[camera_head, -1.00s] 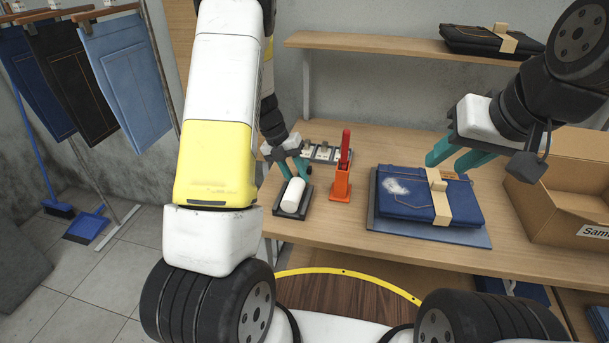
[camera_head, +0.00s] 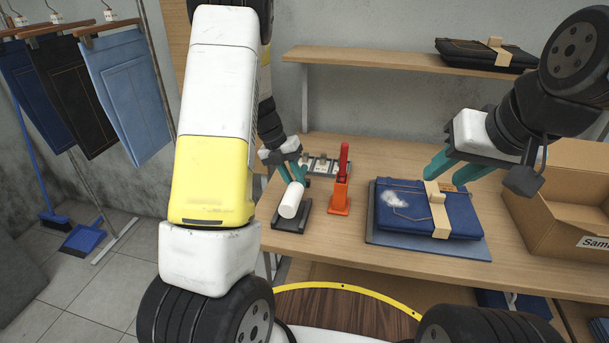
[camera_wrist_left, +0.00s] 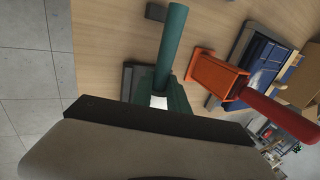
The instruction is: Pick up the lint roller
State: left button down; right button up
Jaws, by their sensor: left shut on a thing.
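The lint roller (camera_head: 291,200) is a white cylinder, tilted over a small dark tray (camera_head: 303,224) at the table's left front edge. My left gripper (camera_head: 294,178) is shut on its back end, with the teal fingers close together. I cannot tell whether the roller's front end still touches the tray. My right gripper (camera_head: 452,172) is open and empty by the back edge of the folded blue jeans (camera_head: 410,208).
An orange holder with a red handle (camera_head: 340,185) stands just right of the roller. A rack with small pale pieces (camera_head: 322,166) lies behind the left gripper. A cardboard box (camera_head: 560,215) stands at the right. Bare wood lies between holder and jeans.

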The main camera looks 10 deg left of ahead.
aim_at(289, 206)
pick_arm(q)
jog(key=s+r, duration=0.2)
jog(key=s, duration=1.4)
jog(key=shift+a, duration=0.15)
jog(key=c, duration=1.8)
grip_release()
jog(key=shift+c, duration=0.2)
grip_shut()
